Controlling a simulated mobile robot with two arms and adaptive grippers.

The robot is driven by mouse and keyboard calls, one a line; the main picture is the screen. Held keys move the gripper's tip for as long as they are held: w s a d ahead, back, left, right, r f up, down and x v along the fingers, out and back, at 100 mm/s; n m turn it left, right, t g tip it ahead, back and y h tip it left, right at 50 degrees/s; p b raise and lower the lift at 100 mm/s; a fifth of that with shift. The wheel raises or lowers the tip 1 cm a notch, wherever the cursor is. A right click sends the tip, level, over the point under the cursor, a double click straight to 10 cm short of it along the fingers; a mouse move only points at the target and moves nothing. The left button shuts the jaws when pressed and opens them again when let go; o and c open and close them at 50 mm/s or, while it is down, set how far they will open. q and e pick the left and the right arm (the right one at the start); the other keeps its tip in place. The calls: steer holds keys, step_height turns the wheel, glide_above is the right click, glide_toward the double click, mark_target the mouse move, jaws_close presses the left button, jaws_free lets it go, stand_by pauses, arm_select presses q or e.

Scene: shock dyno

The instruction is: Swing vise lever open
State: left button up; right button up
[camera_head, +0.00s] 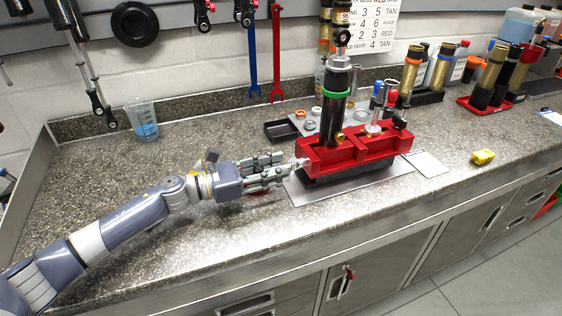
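A red vise (375,152) stands on a light mat (302,194) on the counter. A black shock body with a green band (336,95) stands upright in it. My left gripper (288,169) reaches in from the left, with its fingertips at the vise's left end. A small pale metal part (301,163), possibly the vise lever, shows at the fingertips. Whether the fingers touch or hold it cannot be told, and the fingers hide part of that end. My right gripper is not in view.
A black tray (282,132) and a grey parts tray (309,124) lie behind the vise. A measuring cup (143,121) stands at back left. Blue and red wrenches (276,60) hang on the wall. The left counter is mostly clear.

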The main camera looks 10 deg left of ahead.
arm_select(q)
steer(key=shift+x, duration=0.8)
steer(key=c, duration=0.7)
jaws_close()
steer(key=shift+d, duration=0.1)
